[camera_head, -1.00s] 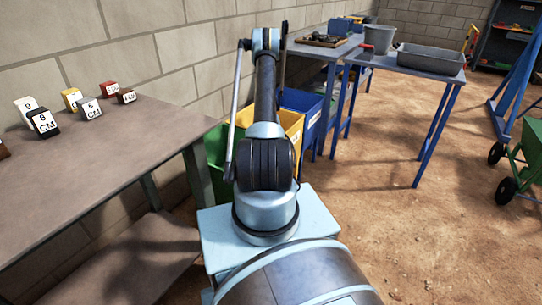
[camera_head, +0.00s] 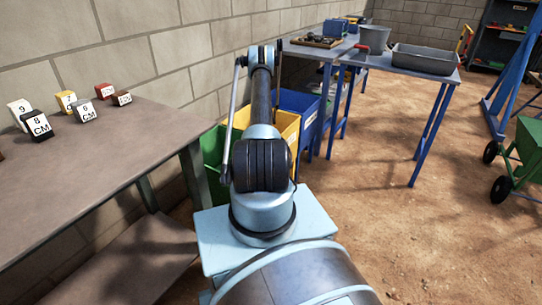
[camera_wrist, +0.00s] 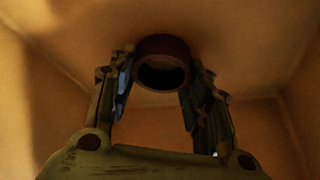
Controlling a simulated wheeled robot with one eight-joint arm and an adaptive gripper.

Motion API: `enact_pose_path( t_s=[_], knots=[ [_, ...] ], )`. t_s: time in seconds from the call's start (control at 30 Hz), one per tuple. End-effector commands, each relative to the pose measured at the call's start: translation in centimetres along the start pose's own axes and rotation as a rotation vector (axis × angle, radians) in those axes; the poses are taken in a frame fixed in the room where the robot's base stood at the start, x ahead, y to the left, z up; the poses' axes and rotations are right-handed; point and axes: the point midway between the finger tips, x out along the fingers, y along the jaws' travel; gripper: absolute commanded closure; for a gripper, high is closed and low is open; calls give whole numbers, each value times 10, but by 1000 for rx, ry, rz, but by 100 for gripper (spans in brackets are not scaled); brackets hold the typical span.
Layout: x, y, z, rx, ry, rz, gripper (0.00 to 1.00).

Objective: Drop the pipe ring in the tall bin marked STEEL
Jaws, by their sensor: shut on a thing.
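My gripper (camera_wrist: 161,72) is shut on the pipe ring (camera_wrist: 162,45), a dark reddish-brown short tube between the fingertips in the wrist view. Orange-yellow walls and a floor surround them there, so the gripper and ring appear to be inside the yellow bin (camera_head: 287,126). A gap between ring and bin floor cannot be judged. In the head view my arm hides the gripper and ring. A green bin (camera_head: 211,150) stands left of the yellow one and a blue bin (camera_head: 298,103) stands beyond it. I cannot read STEEL on any bin.
A brown table (camera_head: 95,165) with several numbered blocks is at the left, against the block wall. A blue-legged table (camera_head: 405,73) at the back holds a grey tray (camera_head: 425,60) and bucket (camera_head: 375,38). A green cart (camera_head: 525,155) is at the right. The dirt floor between is open.

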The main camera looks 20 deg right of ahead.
Motion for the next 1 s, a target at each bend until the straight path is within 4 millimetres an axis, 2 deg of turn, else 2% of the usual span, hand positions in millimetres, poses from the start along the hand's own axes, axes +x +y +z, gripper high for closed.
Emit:
enact_pose_path(
  t_s=[0.07, 0.1, 0.17, 0.5, 0.63, 0.77, 1.0],
  knots=[
    [1, 0, 1, 0, 0, 0, 90],
    [1, 0, 1, 0, 0, 0, 48],
    [1, 0, 1, 0, 0, 0, 35],
    [1, 0, 0, 0, 0, 0, 35],
    [-5, 0, 0, -1, 0, 0, 35],
    [-23, 0, 0, -1, 0, 0, 35],
    [-70, 1, 0, -1, 0, 0, 35]
  ],
)
